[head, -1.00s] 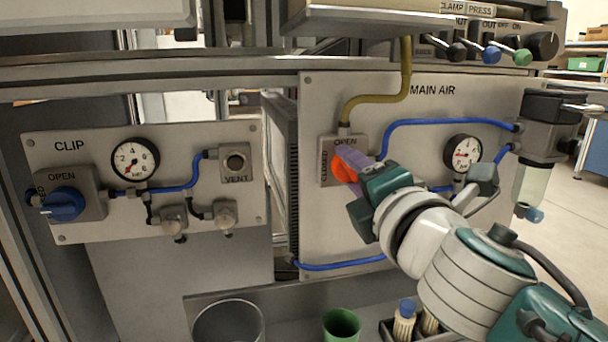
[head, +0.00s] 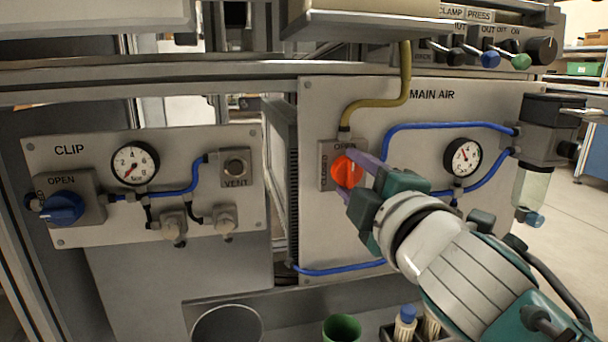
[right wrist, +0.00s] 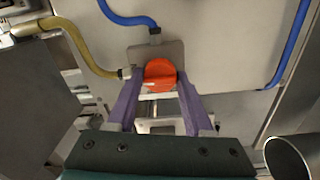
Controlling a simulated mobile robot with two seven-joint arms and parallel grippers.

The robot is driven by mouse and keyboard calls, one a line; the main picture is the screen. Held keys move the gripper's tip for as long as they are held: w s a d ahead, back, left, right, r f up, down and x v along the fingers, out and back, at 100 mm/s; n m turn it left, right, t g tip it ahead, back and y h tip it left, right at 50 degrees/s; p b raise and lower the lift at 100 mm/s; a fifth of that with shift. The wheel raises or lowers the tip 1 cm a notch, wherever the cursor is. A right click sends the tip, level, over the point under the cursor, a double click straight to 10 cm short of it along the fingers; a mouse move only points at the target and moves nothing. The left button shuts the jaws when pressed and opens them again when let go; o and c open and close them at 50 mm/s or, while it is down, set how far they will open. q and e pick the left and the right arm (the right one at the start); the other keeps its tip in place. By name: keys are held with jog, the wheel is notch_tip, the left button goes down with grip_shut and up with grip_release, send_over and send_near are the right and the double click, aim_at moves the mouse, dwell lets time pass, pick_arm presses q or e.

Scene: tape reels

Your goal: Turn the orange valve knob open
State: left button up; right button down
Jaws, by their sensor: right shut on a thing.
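The orange valve knob (head: 346,171) sits on a grey square plate on the MAIN AIR panel. The plate is marked OPEN along the top and CLOSED up the left side; a finger partly covers OPEN. My right gripper (head: 357,176) reaches in from the lower right, its purple fingers on either side of the knob and shut on it. In the right wrist view the knob (right wrist: 160,74) shows between the two finger ends of the right gripper (right wrist: 160,90). My left gripper is not in view.
A blue knob (head: 62,208) and a gauge (head: 135,163) are on the CLIP panel at left. Yellow hose (head: 405,75) and blue hose (head: 420,125) run near the orange knob. A gauge (head: 463,158) is to its right. A green cup (head: 342,328) stands below.

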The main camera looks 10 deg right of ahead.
dwell(0.3)
jog(key=shift+c, duration=1.5)
grip_release()
jog(key=s+p, duration=0.2)
jog(key=s, duration=0.8)
jog(key=shift+d, duration=0.2)
jog(key=shift+p, duration=0.3)
